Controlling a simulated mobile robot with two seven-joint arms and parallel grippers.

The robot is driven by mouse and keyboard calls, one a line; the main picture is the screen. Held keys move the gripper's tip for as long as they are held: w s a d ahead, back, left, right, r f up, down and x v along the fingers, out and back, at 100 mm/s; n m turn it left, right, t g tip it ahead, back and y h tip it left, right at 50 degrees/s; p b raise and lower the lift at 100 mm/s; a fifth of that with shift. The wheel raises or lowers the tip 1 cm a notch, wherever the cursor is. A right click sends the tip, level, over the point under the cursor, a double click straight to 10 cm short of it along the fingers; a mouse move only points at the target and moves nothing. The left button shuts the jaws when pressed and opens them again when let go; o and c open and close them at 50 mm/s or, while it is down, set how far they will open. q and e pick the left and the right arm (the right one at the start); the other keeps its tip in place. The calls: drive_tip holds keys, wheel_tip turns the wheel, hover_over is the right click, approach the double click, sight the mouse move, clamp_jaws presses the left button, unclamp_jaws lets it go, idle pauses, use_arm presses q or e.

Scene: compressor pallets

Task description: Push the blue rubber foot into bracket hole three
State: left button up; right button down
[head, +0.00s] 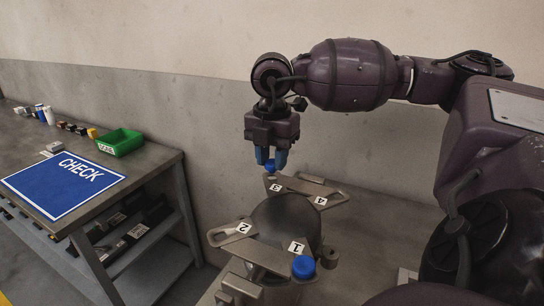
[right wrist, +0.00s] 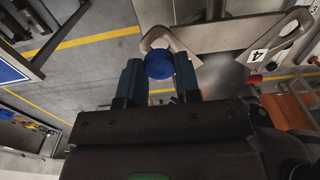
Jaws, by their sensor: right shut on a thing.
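My right gripper (head: 277,160) points down and is shut on a blue rubber foot (head: 270,165). The foot also shows between the blue fingers in the right wrist view (right wrist: 158,65). In the head view the foot is just above the bracket end by label 3 (head: 275,187). The gripper and foot hide the hole there, and I cannot tell whether the foot touches the metal. The grey metal bracket (head: 312,187) also carries label 4. Another blue foot (head: 303,266) sits at the bracket end by label 1. My left gripper is not in view.
A dark rounded compressor body (head: 285,220) stands between the brackets. At left, a workbench (head: 150,165) holds a blue CHECK mat (head: 64,185), a green bin (head: 120,142) and several small items. A pale wall stands behind my right arm.

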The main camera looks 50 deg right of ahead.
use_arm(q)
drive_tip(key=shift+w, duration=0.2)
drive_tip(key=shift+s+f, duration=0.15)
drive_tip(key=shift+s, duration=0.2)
use_arm(e)
drive_tip(key=shift+f, duration=0.15)
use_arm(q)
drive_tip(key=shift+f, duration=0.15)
use_arm(e)
drive_tip(key=shift+f, duration=0.25)
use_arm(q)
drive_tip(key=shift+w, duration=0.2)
use_arm(e)
drive_tip(key=shift+f, duration=0.35)
use_arm(q)
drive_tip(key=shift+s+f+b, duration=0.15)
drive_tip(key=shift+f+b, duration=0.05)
drive_tip(key=shift+b, duration=0.15)
use_arm(e)
drive_tip(key=shift+f, duration=0.3)
drive_tip(key=c, duration=0.9)
unclamp_jaws()
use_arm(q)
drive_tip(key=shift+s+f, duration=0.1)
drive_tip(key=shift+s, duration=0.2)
use_arm(e)
drive_tip(key=shift+o, duration=0.7)
